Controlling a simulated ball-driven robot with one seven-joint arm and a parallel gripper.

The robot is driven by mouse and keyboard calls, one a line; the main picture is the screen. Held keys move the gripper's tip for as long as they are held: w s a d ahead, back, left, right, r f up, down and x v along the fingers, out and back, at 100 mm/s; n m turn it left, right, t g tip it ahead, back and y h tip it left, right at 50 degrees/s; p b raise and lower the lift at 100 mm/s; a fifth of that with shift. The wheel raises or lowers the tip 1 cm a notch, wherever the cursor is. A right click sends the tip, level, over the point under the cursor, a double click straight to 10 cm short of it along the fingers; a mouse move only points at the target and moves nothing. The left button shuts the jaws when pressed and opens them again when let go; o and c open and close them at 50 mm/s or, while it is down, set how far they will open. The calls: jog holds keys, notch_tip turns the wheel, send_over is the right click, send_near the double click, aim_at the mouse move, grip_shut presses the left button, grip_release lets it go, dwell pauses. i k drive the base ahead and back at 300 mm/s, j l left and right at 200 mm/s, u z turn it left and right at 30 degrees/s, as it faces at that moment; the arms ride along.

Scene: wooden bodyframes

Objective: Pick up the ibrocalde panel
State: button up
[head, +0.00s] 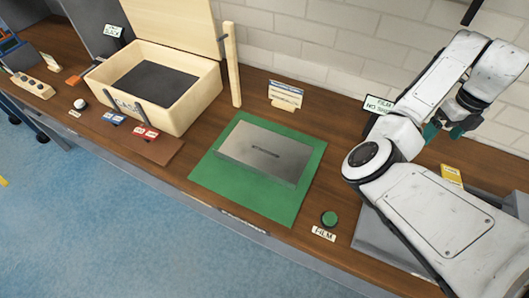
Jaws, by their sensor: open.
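A flat grey metal panel (250,158) with a dark printed word, too small to read, lies on a green mat (208,172) in the middle of the wooden bench. I cannot tell from the lettering whether this is the ibrocalde panel. My gripper (443,131), with dark teal fingers, is open at the right, above the bench near the wall. It is well to the right of the panel and apart from it. My white arm partly hides the area around the gripper.
An open wooden box (190,108) with a raised lid stands left of the mat, beside an upright wooden post (232,65). A small card stand (285,96) is behind the mat. A green button (329,218) and a FILM label (323,234) sit at front right. A grey tray (375,240) lies under my arm.

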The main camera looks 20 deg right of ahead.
aim_at(281, 160)
jog(key=l+u, duration=0.45)
jog(key=k+l+u, duration=0.15)
jog(key=l+u, duration=0.35)
